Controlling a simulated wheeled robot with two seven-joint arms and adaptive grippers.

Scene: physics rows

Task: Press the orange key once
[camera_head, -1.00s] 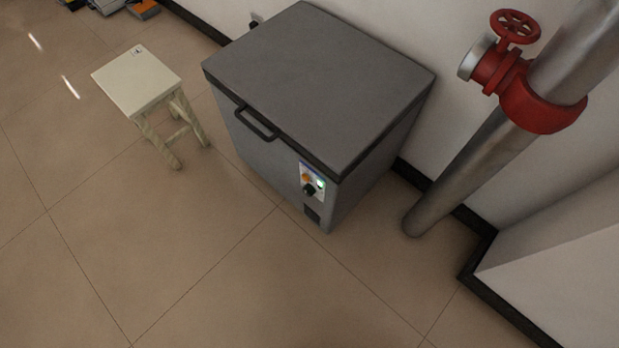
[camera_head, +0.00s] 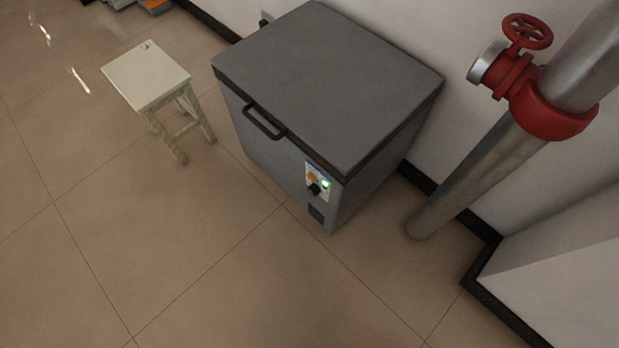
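The orange key (camera_head: 312,176) is a small orange spot on the control panel (camera_head: 319,182) of a grey chest freezer (camera_head: 325,85). The panel is on the freezer's front face, near its right corner. A lit green key (camera_head: 326,184) sits to the right of the orange one, and a dark knob (camera_head: 314,189) sits just below. The freezer lid is shut, with a black handle (camera_head: 263,122) on the front. Neither of my grippers shows in the head view.
A pale stool (camera_head: 146,75) stands left of the freezer. A grey pipe (camera_head: 470,175) with a red valve (camera_head: 527,32) rises at the right by the wall. A wall corner (camera_head: 560,270) juts out at lower right. The tiled floor (camera_head: 200,260) in front is clear.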

